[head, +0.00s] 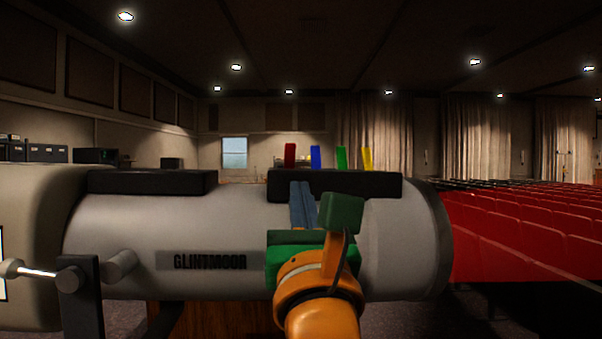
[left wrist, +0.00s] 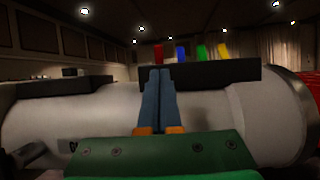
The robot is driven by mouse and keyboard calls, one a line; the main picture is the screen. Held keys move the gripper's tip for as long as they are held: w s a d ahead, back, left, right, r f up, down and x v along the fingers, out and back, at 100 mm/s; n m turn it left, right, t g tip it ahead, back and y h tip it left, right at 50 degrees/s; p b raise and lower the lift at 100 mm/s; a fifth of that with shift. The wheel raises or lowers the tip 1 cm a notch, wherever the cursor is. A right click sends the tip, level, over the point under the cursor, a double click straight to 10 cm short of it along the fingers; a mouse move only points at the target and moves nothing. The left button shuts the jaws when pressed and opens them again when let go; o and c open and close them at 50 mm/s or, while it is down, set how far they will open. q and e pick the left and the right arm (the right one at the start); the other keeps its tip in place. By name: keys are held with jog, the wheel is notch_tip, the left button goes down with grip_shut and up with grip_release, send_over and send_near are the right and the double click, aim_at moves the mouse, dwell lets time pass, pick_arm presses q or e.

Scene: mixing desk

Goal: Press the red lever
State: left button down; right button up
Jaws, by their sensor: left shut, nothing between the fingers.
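The red lever (head: 290,155) stands upright at the left end of a row on a black block (head: 385,186) on top of a grey cylinder (head: 210,215). It also shows in the left wrist view (left wrist: 158,54), just above my fingertips. My left gripper (head: 300,184) has its blue-grey fingers together, pointing up, with nothing between them. In the head view the tips overlap the block's front, below and slightly right of the red lever. In the left wrist view the fingertips (left wrist: 161,70) appear below the lever. I cannot tell whether they touch the block. My right gripper is not in view.
Blue (head: 316,157), green (head: 341,158) and yellow (head: 367,158) levers stand close to the right of the red one. Another black block (head: 150,182) sits left on the cylinder. A rod with a ball end (head: 14,268) juts out at lower left. Red seats (head: 520,225) fill the right background.

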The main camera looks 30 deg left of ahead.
aim_at(292, 149)
pick_arm(q)
jog(key=p+x, duration=0.6)
jog(key=x, duration=0.5)
jog(key=shift+w+a+r, duration=0.15)
jog(key=shift+a+r, duration=0.15)
jog(key=shift+r, duration=0.05)
jog(key=shift+w+a, duration=0.2)
jog(key=shift+w, duration=0.05)
